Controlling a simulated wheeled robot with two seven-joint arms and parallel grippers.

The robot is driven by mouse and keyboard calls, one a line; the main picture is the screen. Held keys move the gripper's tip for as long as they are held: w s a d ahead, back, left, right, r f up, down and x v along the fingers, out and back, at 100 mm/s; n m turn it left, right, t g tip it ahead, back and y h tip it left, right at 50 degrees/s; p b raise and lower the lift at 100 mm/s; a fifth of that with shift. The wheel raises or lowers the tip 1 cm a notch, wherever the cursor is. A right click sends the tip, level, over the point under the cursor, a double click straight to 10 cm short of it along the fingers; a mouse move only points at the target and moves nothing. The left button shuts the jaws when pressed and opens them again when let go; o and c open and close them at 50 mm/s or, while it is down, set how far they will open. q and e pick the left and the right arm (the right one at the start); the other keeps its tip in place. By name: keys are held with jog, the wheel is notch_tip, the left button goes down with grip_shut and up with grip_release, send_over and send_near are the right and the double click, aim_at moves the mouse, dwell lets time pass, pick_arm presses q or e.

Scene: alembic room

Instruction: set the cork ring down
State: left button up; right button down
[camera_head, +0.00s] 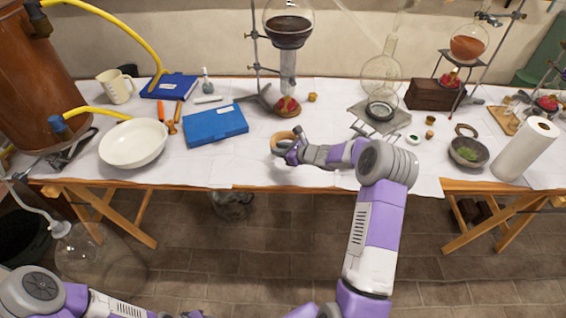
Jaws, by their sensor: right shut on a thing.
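The cork ring (281,137) is a small tan ring near the table's front edge, left of the middle of the view. My right gripper (291,147) is shut on it from the right side and hides part of its near rim. The ring is over the white-covered table top (240,168); I cannot tell whether it touches the cloth. My left arm shows at the lower left, but its gripper is not in view.
A blue case (215,126) lies left of the ring, and a white bowl (133,143) stands farther left. Behind the ring is a flask stand with a red burner (287,105).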

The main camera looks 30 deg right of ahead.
aim_at(280, 170)
notch_tip(280, 170, down, 8)
jog(key=shift+r+b, duration=0.1)
jog(key=shift+b, duration=0.7)
jog(key=c, duration=0.9)
grip_release()
jog(key=shift+c, duration=0.2)
